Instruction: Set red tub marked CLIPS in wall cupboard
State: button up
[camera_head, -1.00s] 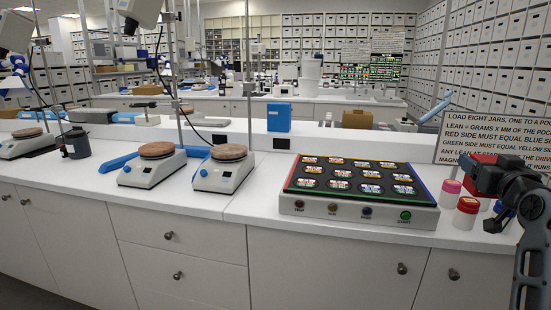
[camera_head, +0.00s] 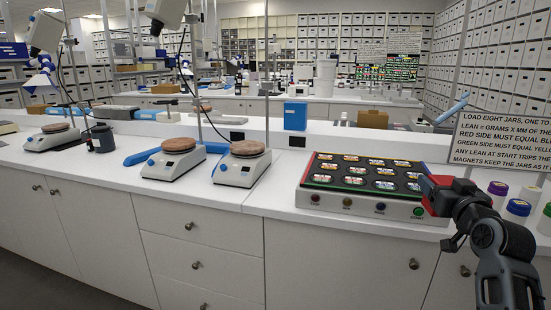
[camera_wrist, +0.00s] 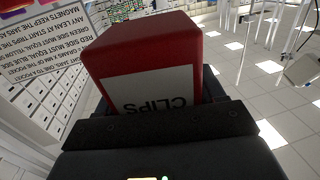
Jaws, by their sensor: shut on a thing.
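The red tub marked CLIPS (camera_wrist: 150,50) fills the middle of the wrist view, its white label upside down. My gripper (camera_wrist: 160,112) is shut on it. In the head view the red tub (camera_head: 429,190) is a small red shape at the end of my dark gripper (camera_head: 448,194), at the right end of the black-topped tray device. It looks held up in front of the device; whether it touches anything I cannot tell. No wall cupboard can be made out for certain.
The device (camera_head: 345,202) with several jar pockets stands on the white counter (camera_head: 255,198). Several capped jars (camera_head: 517,210) and a rules sign (camera_head: 500,138) are at right. A blue box (camera_head: 295,115) stands behind.

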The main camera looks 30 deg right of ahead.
jog(key=w+a+f+n+t+y, duration=0.1)
jog(key=w+a+f+n+y, duration=0.1)
jog(key=w+a+f, duration=0.55)
jog(key=w+a+f+n+t+y, duration=0.1)
jog(key=w+a+f+y, duration=0.3)
jog(key=a, duration=0.7)
jog(key=w+a+f+n+t+y, duration=0.1)
jog(key=w+a+f+n, duration=0.1)
jog(key=a+f, duration=0.6)
jog(key=s+a+f+n+t+y, duration=0.15)
jog(key=a+f, duration=0.25)
jog(key=a, duration=0.4)
jog(key=s+a+f+n+g+y, duration=0.1)
jog(key=s+a+f+y, duration=0.15)
jog(key=a+f, duration=0.4)
jog(key=s+a+f, duration=0.2)
jog(key=s+f, duration=0.2)
jog(key=shift+s+f, duration=0.25)
jog(key=shift+s, duration=0.05)
jog(key=shift+n+t, duration=0.25)
jog(key=shift+w+r, duration=0.1)
